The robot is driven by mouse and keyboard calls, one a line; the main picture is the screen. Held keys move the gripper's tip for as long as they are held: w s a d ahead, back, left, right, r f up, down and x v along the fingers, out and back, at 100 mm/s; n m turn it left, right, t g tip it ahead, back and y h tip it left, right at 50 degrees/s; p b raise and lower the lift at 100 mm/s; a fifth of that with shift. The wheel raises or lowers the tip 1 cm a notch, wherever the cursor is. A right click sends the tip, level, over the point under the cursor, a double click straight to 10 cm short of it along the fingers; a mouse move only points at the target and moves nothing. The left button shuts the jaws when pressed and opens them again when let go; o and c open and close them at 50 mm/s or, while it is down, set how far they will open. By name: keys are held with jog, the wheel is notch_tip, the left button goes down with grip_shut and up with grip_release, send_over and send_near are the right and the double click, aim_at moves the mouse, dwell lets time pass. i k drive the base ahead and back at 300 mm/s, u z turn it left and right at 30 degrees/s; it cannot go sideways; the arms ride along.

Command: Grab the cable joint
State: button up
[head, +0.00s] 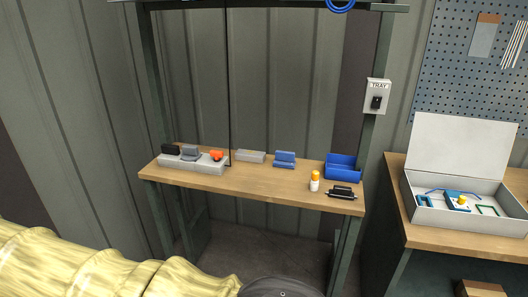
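A black, thick-bodied piece with thin ends, which looks like the cable joint (341,192), lies on the wooden bench (260,182) near its front right corner. It lies just in front of a blue open bin (342,168) and to the right of a small white bottle with an orange cap (315,182). Nothing covers it. My gripper's fingers do not show in the head view. A dark rounded part at the bottom edge cannot be made out clearly.
A grey block with black, grey and orange-red parts (192,163) stands at the bench's left. A grey block (250,156) and blue holder (285,159) stand behind. A post carries a box marked TRAY (377,95). An open case (467,207) sits on the right bench.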

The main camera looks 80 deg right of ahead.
aim_at(338, 191)
jog(key=u, duration=0.7)
jog(key=k, duration=2)
jog(key=z, duration=1.15)
